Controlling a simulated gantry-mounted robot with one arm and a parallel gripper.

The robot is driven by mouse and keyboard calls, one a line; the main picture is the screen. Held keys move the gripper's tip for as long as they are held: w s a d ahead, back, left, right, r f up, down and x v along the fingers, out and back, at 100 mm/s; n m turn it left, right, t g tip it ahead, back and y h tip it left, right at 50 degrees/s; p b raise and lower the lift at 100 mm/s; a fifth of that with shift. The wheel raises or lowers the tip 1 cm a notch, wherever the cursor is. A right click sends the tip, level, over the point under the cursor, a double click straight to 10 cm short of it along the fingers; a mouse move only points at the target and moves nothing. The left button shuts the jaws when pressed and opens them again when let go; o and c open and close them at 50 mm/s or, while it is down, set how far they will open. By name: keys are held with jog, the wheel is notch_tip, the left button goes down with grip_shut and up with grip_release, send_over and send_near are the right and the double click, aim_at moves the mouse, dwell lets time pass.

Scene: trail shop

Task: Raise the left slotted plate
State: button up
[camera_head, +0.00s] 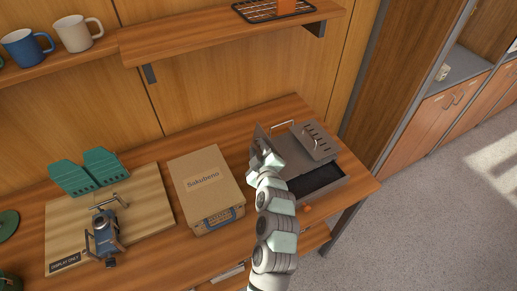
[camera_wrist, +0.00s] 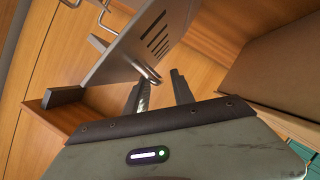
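The left slotted plate (camera_head: 261,139) is a grey metal panel standing steeply tilted at the left of a grey metal unit (camera_head: 337,185). In the wrist view the slotted plate (camera_wrist: 150,42) fills the upper middle, with a small rounded bar at its lower edge. A second slotted plate (camera_head: 316,141) lies tilted on the right of the unit. My gripper (camera_head: 262,158) is close against the left plate; in the wrist view its two dark fingers (camera_wrist: 160,78) stand apart. The left fingertip is at the plate's lower edge; whether it touches cannot be told.
A cardboard box (camera_head: 204,182) stands left of my arm. A wooden display board (camera_head: 150,196) with a small blue device (camera_head: 104,232) is further left. A wooden shelf (camera_head: 215,38) with a wire rack (camera_head: 262,10) hangs above. An orange item (camera_head: 307,209) lies in front of the unit.

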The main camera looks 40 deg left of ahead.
grip_shut()
dwell(1.4)
